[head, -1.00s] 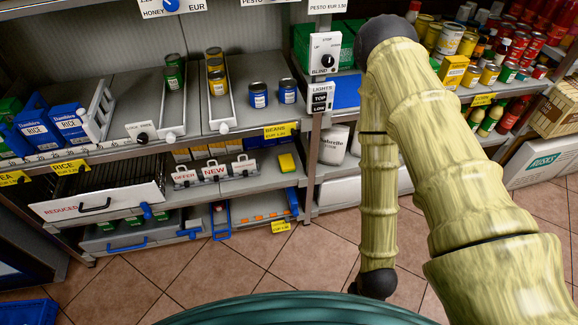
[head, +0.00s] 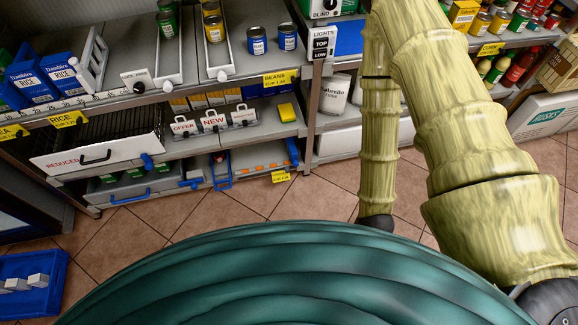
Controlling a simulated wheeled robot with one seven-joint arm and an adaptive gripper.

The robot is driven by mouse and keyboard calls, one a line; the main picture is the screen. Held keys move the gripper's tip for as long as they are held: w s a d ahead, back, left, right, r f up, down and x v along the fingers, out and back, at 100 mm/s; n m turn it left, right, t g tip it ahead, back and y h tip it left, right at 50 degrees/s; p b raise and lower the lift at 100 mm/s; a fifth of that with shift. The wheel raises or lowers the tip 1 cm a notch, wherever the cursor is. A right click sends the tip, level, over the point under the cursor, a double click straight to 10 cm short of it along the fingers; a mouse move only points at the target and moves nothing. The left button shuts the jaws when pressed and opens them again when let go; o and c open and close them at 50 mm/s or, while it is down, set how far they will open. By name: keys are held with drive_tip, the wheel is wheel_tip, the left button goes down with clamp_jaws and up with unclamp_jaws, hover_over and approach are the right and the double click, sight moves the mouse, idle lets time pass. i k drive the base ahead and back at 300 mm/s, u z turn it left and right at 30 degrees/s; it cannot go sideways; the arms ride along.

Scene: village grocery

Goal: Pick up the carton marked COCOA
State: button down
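I cannot read COCOA on any carton in view. A row of small yellow and white cartons (head: 203,101) sits at the back of the middle shelf, partly hidden behind the OFFER and NEW signs. My arm comes up from the lower right, leaves the top edge, and a section hangs down to a dark joint behind my green body. My gripper is not in view.
Shelves hold blue RICE boxes (head: 31,84), tins (head: 257,40) and a yellow block (head: 286,112). A REDUCED drawer (head: 97,155) juts out at left. A blue crate (head: 42,270) with pale blocks stands on the floor at lower left. Tiled floor (head: 300,200) before the shelves is clear.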

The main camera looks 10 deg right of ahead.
sight(19, 284)
drive_tip(key=z, duration=1.9)
drive_tip(key=k, duration=2.6)
drive_tip(key=u, duration=3.1)
